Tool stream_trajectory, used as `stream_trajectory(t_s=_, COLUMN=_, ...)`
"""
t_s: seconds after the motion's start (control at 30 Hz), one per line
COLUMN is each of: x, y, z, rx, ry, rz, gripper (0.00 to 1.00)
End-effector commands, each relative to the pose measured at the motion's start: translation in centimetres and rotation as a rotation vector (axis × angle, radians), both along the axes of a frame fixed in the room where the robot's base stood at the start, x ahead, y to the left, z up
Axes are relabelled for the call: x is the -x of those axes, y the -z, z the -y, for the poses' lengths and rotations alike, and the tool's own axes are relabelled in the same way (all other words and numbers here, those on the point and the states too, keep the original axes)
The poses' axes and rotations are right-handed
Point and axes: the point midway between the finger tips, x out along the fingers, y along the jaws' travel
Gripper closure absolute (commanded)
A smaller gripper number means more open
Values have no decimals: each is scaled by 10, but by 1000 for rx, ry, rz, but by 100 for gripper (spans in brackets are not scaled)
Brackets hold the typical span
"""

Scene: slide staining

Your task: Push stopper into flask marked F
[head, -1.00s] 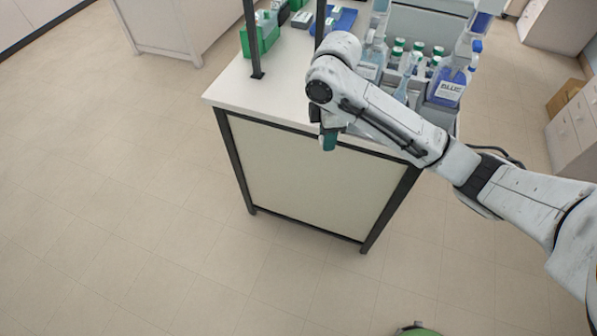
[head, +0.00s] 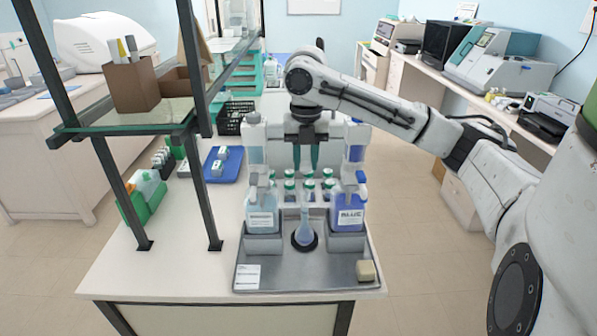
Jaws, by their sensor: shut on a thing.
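The flask (head: 305,232) is a slim, long-necked vessel with pale blue liquid. It stands upright on a dark round base at the front middle of the grey tray (head: 300,282). A letter F on it is too small to read. My gripper (head: 305,165) points down from the arm, behind and above the flask in the picture, with its teal fingers close together. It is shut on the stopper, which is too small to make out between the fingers. The gripper appears apart from the flask neck.
A pale bottle (head: 262,215) and a bottle labelled BLUE (head: 348,212) flank the flask closely. Several green-capped bottles (head: 308,186) stand behind it. A beige block (head: 366,270) lies at the tray's front right. A shelf post (head: 200,190) rises at left. Bare table (head: 190,270) lies left of the tray.

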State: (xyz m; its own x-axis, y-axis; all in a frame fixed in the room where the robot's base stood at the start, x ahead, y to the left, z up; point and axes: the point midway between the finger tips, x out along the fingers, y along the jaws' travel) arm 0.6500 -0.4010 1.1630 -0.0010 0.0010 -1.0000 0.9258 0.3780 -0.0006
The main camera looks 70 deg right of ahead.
Motion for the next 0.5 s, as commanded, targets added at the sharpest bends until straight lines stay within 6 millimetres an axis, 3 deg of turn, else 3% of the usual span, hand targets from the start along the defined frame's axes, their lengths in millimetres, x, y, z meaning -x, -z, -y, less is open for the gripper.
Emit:
stream_trajectory(t_s=0.27, x=1, y=7, z=1, rx=0, ry=-6, rz=-1, gripper=98)
stream_trajectory(t_s=0.5, x=1, y=26, z=1, rx=0, ry=-5, rz=0, gripper=98)
